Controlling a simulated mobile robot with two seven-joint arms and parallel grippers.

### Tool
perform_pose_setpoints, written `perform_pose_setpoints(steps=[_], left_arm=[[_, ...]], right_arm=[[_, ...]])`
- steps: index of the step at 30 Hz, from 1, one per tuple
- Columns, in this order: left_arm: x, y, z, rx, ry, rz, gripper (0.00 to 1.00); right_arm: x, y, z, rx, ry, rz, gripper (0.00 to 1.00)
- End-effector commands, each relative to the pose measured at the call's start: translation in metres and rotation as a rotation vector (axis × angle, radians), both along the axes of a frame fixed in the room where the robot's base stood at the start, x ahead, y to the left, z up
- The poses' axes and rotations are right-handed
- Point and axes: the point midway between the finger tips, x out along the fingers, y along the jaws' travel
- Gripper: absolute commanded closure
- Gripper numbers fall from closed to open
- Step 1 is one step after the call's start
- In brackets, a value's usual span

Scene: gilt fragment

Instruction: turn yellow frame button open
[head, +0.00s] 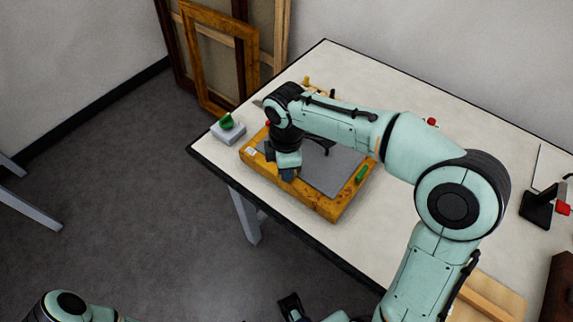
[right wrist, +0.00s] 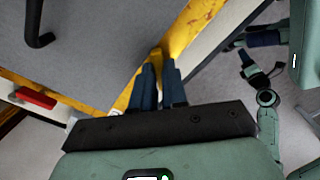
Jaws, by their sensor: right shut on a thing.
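The wooden frame (head: 325,207) lies on the table with a grey backing panel (head: 330,172) in it. My right gripper (head: 288,174) points down at the frame's near edge. In the right wrist view its two blue fingers (right wrist: 158,82) are shut on the yellow button (right wrist: 155,56) at the frame's rail. The fingers cover part of the button, so its exact angle is unclear. A red button (right wrist: 36,97) sits on another side of the frame, and a green button (head: 362,174) on its right side. My left gripper (head: 290,306) hangs low at the bottom of the head view, off the table.
A black hooked piece (right wrist: 38,25) rises over the panel. A black stand (head: 538,207) is at the right.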

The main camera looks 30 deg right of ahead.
Motion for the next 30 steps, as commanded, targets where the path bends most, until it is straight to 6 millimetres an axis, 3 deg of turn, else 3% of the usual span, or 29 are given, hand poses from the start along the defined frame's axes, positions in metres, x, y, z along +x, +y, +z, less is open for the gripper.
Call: perform_pose_setpoints(steps=[18, 30], left_arm=[[0.004, 0.0, 0.013, 0.0, -0.006, 0.0, 0.57], [0.005, 0.0, 0.016, 0.0, -0.006, 0.0, 0.57]], right_arm=[[0.0, 0.0, 0.002, -0.002, -0.003, -0.563, 1.0], [0.001, -0.001, 0.002, -0.002, -0.003, -0.787, 1.0]])
